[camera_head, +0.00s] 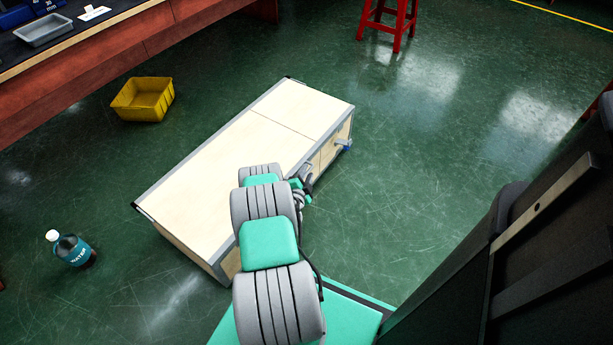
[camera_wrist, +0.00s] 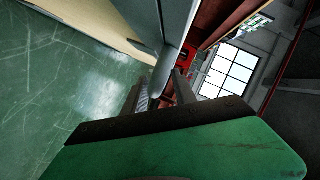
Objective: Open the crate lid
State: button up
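The crate (camera_head: 215,180) is a long pale wooden box with grey metal edging, lying on the floor. Its lid (camera_head: 290,108) is flat and closed, with a seam across the top. A grey and blue latch (camera_head: 346,146) sticks out from its right side. My gripper (camera_head: 305,183) is at the crate's near long side, partly hidden by my arm. In the wrist view my gripper (camera_wrist: 163,92) shows two dark fingers spread apart. The crate's grey edge (camera_wrist: 172,45) runs down towards the gap between them; whether it touches either finger I cannot tell.
A red workbench (camera_head: 100,62) fills the upper left. A red stool (camera_head: 388,20) stands at the back. The green floor right of the crate is clear.

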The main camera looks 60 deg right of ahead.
jog(key=shift+d, duration=0.2)
jog(key=shift+c, duration=0.5)
grip_shut()
dwell(0.8)
